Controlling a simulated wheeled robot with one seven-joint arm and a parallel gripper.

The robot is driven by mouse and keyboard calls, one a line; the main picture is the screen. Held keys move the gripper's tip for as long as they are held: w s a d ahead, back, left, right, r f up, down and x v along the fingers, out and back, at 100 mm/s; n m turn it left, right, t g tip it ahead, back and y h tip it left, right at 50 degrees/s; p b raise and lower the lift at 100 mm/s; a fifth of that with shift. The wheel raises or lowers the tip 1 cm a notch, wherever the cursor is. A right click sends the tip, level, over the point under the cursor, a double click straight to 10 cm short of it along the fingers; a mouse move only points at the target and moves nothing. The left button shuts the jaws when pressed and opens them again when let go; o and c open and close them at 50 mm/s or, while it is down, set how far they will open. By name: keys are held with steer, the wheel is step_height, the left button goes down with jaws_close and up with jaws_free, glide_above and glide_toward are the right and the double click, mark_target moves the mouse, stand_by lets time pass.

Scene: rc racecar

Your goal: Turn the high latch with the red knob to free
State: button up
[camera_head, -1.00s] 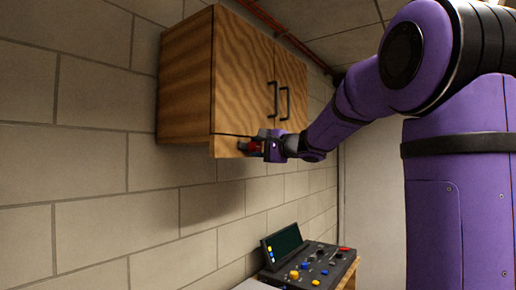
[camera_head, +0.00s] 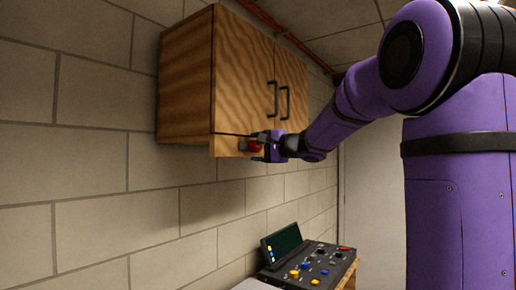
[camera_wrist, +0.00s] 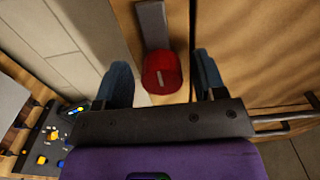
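The red knob (camera_wrist: 162,73) shows between the two fingers of my gripper (camera_wrist: 163,80) in the wrist view. A grey latch bar (camera_wrist: 152,24) runs up from the knob in that view. The fingers are apart, with a gap on each side of the knob. In the head view the red knob (camera_head: 254,146) sits low on the front of the wooden cabinet (camera_head: 240,75), below its doors. My gripper (camera_head: 262,146) is at the knob there, and its fingers partly hide the latch.
Two dark door handles (camera_head: 272,98) stand out from the cabinet front above my gripper. A control panel (camera_head: 310,265) with coloured buttons and a screen (camera_head: 284,244) lies below. A block wall (camera_head: 90,150) is on the left.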

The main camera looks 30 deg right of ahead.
steer(key=v, duration=1)
steer(key=shift+s, duration=0.4)
steer(key=shift+d, duration=0.15)
steer(key=s+a+f+n+g, duration=0.4)
steer(key=s+a+f, duration=0.15)
steer(key=a, duration=0.25)
steer(key=s+a+f+n+g, duration=0.35)
steer(key=s+a+f, duration=0.2)
steer(key=a, duration=0.35)
steer(key=s+a+f+n+g+h, duration=0.1)
steer(key=s+f+n+g+h, duration=0.3)
steer(key=s+f, duration=0.8)
steer(key=shift+s+a+n+h, duration=0.4)
steer(key=shift+s+n+h, duration=0.05)
steer(key=shift+n+h, duration=0.7)
